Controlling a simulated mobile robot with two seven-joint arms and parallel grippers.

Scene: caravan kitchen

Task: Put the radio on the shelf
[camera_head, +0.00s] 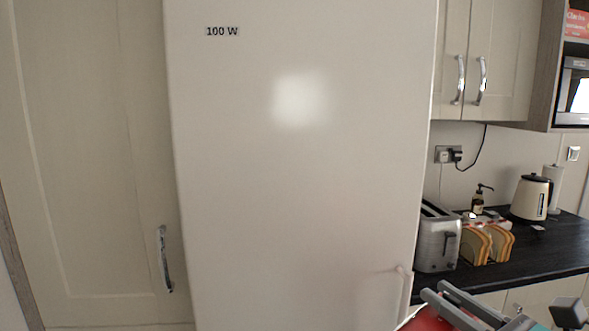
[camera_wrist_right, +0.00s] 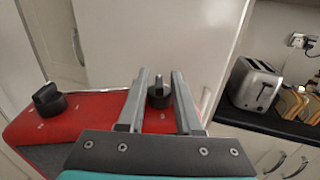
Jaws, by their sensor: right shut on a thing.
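The radio is a red box with black knobs. Its red body (camera_wrist_right: 95,112) fills the lower left of the right wrist view, and a small part of it (camera_head: 424,321) shows at the bottom edge of the head view. My right gripper (camera_head: 432,291) is shut on the radio; in the wrist view its two grey fingers (camera_wrist_right: 159,72) stand on either side of a black knob. Most of the radio is cut off or hidden by the gripper. An open shelf unit (camera_head: 545,70) stands at the upper right, partly out of view. My left gripper is not in view.
A tall white fridge-like panel (camera_head: 300,190) fills the middle, close in front. To the right, a dark worktop (camera_head: 545,255) holds a toaster (camera_head: 437,238), bread slices (camera_head: 477,243) and a kettle (camera_head: 531,197). A microwave (camera_head: 573,90) sits in the shelf unit.

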